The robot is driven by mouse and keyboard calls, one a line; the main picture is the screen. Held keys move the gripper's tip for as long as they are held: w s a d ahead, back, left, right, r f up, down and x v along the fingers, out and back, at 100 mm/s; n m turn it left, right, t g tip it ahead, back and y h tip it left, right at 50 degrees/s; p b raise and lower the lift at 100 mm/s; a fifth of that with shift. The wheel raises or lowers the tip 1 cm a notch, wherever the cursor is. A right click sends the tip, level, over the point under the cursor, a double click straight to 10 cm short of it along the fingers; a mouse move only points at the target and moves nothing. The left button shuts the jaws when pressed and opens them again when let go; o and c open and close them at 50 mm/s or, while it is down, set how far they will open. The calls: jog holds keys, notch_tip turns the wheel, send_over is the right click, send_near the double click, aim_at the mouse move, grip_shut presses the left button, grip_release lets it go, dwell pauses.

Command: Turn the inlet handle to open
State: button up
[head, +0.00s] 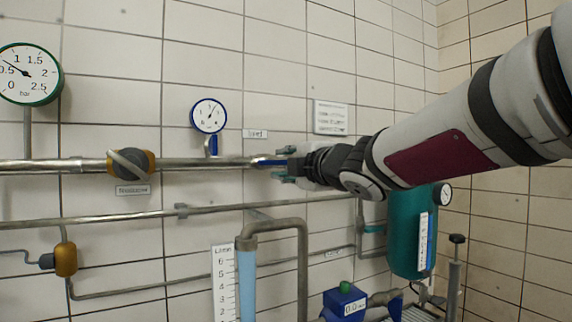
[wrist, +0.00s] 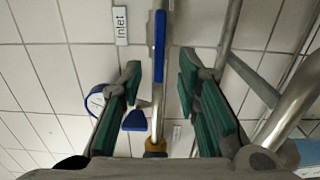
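The inlet handle (head: 270,162) is a slim blue lever on the horizontal metal pipe (head: 205,163), below the small "Inlet" label (head: 255,133). In the wrist view the blue handle (wrist: 159,47) lies along the pipe (wrist: 157,98), with the label (wrist: 120,24) to its left. My gripper (head: 283,165) is at the handle in the head view and partly covers its right end. In the wrist view my gripper (wrist: 160,72) is open, with green-padded fingers on either side of the handle's lower end. Gaps show on both sides; I see no contact.
A blue-rimmed gauge (head: 209,116) stands on the pipe left of the handle. A round valve with a grey handle (head: 130,163) sits further left. A thinner pipe (head: 215,209) runs below, above a bent grey pipe (head: 303,260). A teal tank (head: 405,235) stands right.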

jog(key=v, duration=0.5)
jog(key=shift+s+d, duration=0.2)
jog(key=shift+s, duration=0.05)
jog(key=shift+d, duration=0.1)
jog(key=s+d+f+m+h, duration=0.25)
jog(key=d+m+h, duration=0.2)
jog(key=d, duration=0.25)
jog(key=s+d+f+m+h, duration=0.1)
jog(key=d+f+m+h, duration=0.25)
jog(key=d+m, duration=0.2)
jog(key=s+d+f+m+g+h, duration=0.45)
jog(key=s+d+f+m, duration=0.25)
jog(key=s+d+f, duration=0.35)
jog(key=s+a+f+m+g+y, duration=0.1)
jog(key=s+f+m+g, duration=0.3)
jog(key=s+f, duration=0.55)
jog(key=s+a+f+m+g+y, duration=0.15)
jog(key=s+f+m+g, duration=0.3)
jog(key=s, duration=1.05)
notch_tip(320, 180, up, 14)
jog(key=d+t+p, duration=0.1)
jog(key=t+p, duration=0.1)
jog(key=p, duration=1)
